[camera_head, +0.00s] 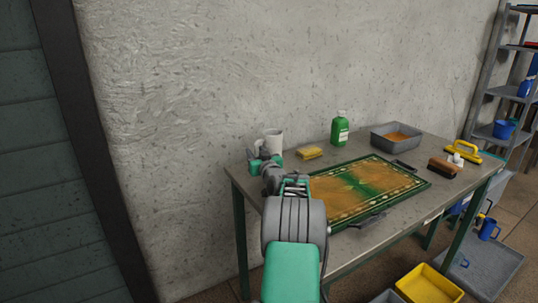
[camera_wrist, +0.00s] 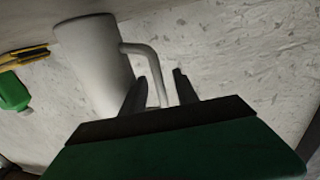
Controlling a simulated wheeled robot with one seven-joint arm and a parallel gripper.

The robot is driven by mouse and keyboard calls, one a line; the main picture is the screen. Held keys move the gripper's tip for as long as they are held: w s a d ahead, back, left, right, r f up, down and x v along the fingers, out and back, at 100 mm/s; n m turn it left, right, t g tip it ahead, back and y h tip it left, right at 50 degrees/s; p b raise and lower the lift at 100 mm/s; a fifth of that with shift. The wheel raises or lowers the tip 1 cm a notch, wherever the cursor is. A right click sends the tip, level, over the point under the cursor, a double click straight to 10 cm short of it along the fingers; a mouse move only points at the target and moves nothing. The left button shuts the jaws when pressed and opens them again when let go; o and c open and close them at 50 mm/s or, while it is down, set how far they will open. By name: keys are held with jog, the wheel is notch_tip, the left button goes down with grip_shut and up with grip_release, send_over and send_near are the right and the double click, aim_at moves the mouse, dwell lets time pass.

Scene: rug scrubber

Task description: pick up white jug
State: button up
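The white jug (camera_head: 274,137) stands at the back left of the table, partly hidden behind my arm. In the wrist view the jug (camera_wrist: 92,55) is tilted in the picture, with its handle (camera_wrist: 152,65) towards my gripper. My gripper (camera_wrist: 162,85) is open, with its two dark fingers apart and the lower part of the handle showing between them. Whether a finger touches the jug I cannot tell. In the head view my gripper (camera_head: 261,164) is right at the jug, and its fingertips are hard to make out.
A yellow sponge (camera_head: 309,152) lies just right of the jug, and a green bottle (camera_head: 340,128) stands further right. A patterned rug (camera_head: 365,185) covers the table's middle. A grey tray (camera_head: 397,138) and brushes (camera_head: 443,167) are at the right. The wall is close behind.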

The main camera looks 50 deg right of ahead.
jog(key=shift+c, duration=0.4)
grip_shut()
dwell(0.8)
jog(key=shift+w+r, duration=0.1)
jog(key=shift+r, duration=0.1)
